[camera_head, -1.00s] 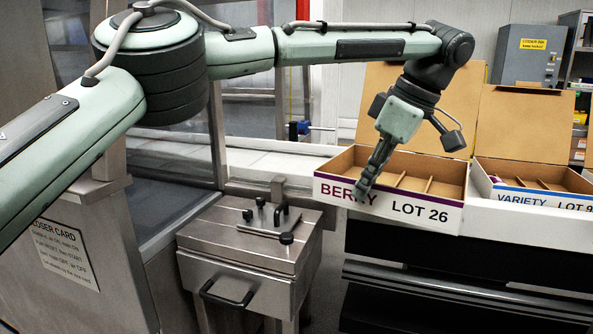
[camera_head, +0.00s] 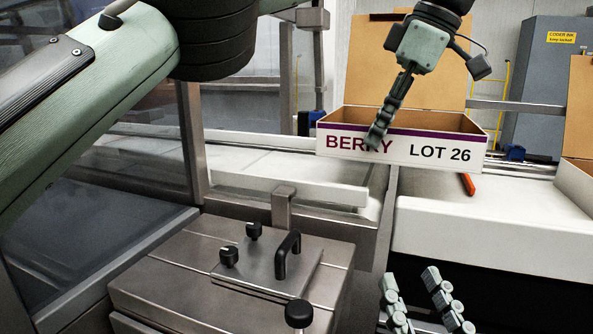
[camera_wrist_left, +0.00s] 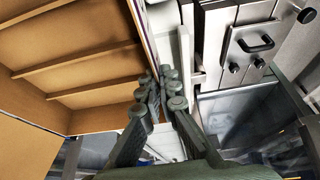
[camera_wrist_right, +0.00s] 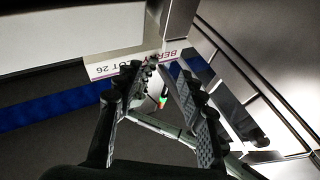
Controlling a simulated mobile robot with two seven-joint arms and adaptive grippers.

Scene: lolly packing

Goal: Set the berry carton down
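The berry carton (camera_head: 467,153) is an open brown box with a white front marked BERRY LOT 26 and a raised back flap. It looks level, above the white counter and the gap left of it; I cannot tell whether its underside touches. My left gripper (camera_head: 376,140) points down at its front wall, left of centre. In the left wrist view, the fingers (camera_wrist_left: 163,85) close around that wall, beside the empty, divided inside (camera_wrist_left: 75,65). My right gripper (camera_head: 425,290) is low in front, fingers apart and empty. The carton's label shows upside down in the right wrist view (camera_wrist_right: 128,62).
Another carton (camera_head: 575,180) stands at the right edge. A steel machine with knobs and a black handle (camera_head: 289,255) is front left.

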